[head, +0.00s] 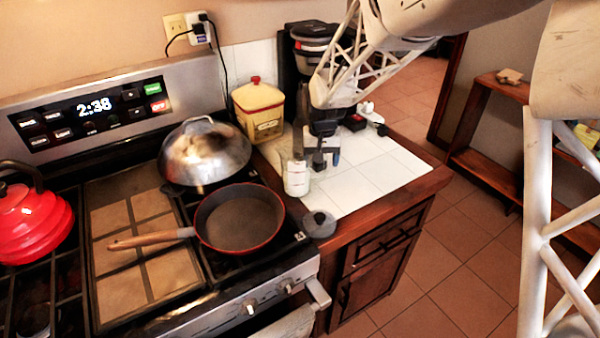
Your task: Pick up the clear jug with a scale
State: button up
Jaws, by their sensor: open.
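A small clear, whitish container with faint marks, which looks like the jug with a scale (297,180), stands on the white tiled counter (375,185) near its left edge, beside the stove. My gripper (319,160) hangs over the counter just right of and behind the jug, pointing down. It is open, and I see nothing held in it. The dark fingers are small and partly overlap things behind them. Whether they touch the jug cannot be told. A grey upright shape behind the jug is unclear.
A red-rimmed pan (240,220) and a domed metal lid (205,155) sit on the stove left of the jug. A grey lidded pot (319,223) is at the counter's front corner. A yellow canister (259,110) and dark coffee maker (312,45) stand behind.

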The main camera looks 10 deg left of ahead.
jog(key=c, duration=1.2)
jog(key=shift+r, duration=5)
